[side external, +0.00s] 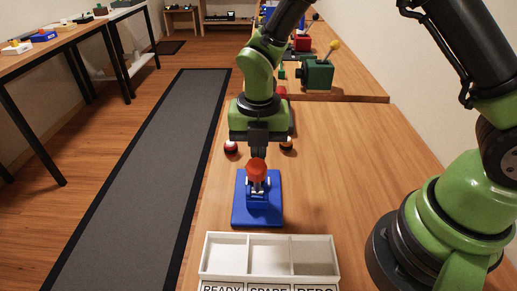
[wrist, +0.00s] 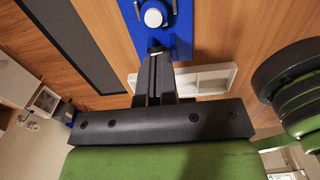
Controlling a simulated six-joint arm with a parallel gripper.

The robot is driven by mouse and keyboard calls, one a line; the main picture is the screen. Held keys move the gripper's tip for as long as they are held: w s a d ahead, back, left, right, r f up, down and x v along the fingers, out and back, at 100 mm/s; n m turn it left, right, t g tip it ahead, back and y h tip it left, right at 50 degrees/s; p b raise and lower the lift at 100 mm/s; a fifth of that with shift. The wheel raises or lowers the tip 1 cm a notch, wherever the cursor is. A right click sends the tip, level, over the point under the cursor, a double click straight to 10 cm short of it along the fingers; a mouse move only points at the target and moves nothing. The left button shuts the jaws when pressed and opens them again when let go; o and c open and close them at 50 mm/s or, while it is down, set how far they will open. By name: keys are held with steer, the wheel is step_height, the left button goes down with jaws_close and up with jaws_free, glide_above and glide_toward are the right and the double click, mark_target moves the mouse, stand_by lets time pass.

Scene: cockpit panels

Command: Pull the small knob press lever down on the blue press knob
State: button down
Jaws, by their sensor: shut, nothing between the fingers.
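The blue press knob (side external: 257,208) stands on the table with a blue base plate. Its small lever carries a red knob (side external: 256,168) at the top, with a pale part below it. My gripper (side external: 259,153) points down just behind and above the red knob in the side view; I cannot tell whether they touch. In the wrist view my shut, empty fingers (wrist: 156,50) reach the near edge of the blue base (wrist: 178,42), and a white round part (wrist: 153,17) shows beyond them. The lower fingertips are partly hidden behind the red knob in the side view.
A white compartment tray (side external: 268,238) with labels sits in front of the blue base. Two small round knobs, one red and white (side external: 231,148), one dark and yellowish (side external: 287,145), flank my gripper. A green box with a yellow-tipped lever (side external: 318,73) stands farther back. The table's right middle is clear.

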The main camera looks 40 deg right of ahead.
steer(key=shift+w+d+f+g+y, duration=0.15)
steer(key=shift+w+d+g+y, duration=0.05)
steer(key=shift+g+y, duration=0.1)
steer(key=shift+w+d, duration=0.1)
steer(key=shift+w+d+f, duration=0.35)
steer(key=shift+w+d+f+g+y, duration=0.35)
steer(key=shift+f+g+y, duration=0.2)
steer(key=shift+g+y, duration=0.25)
steer(key=shift+w+d+f+g+y, duration=0.3)
steer(key=shift+f+g+y, duration=0.2)
steer(key=shift+g+y, duration=0.3)
steer(key=v, duration=0.7)
steer(key=shift+r, duration=0.25)
steer(key=shift+w+d, duration=0.15)
